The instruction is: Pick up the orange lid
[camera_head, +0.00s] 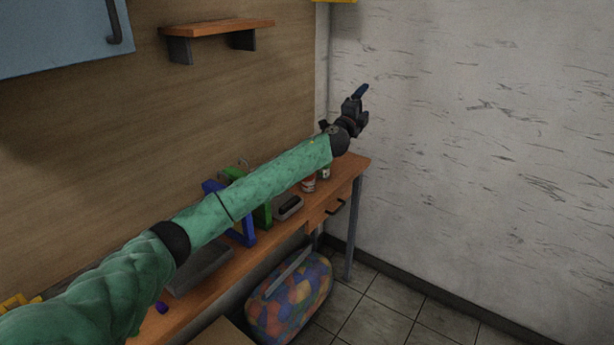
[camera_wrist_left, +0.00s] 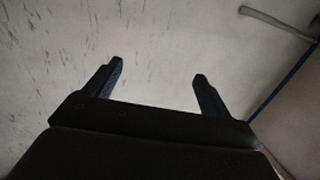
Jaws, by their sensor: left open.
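My left gripper (camera_head: 361,105) is raised above the far right end of the wooden workbench (camera_head: 189,306), in front of the scratched white wall. In the left wrist view its two fingers (camera_wrist_left: 155,82) are spread apart with nothing between them. I cannot make out an orange lid in either view. Small bottles or jars (camera_head: 308,184) stand on the far end of the bench, partly behind my left arm. They are too small to tell their lids. My right gripper is not in view.
A blue frame (camera_head: 243,233), a green frame (camera_head: 263,215) and a grey device (camera_head: 288,207) stand on the bench under my arm. A wooden shelf (camera_head: 217,28) and a blue cabinet (camera_head: 60,35) hang above. A patchwork bag (camera_head: 290,300) lies on the floor.

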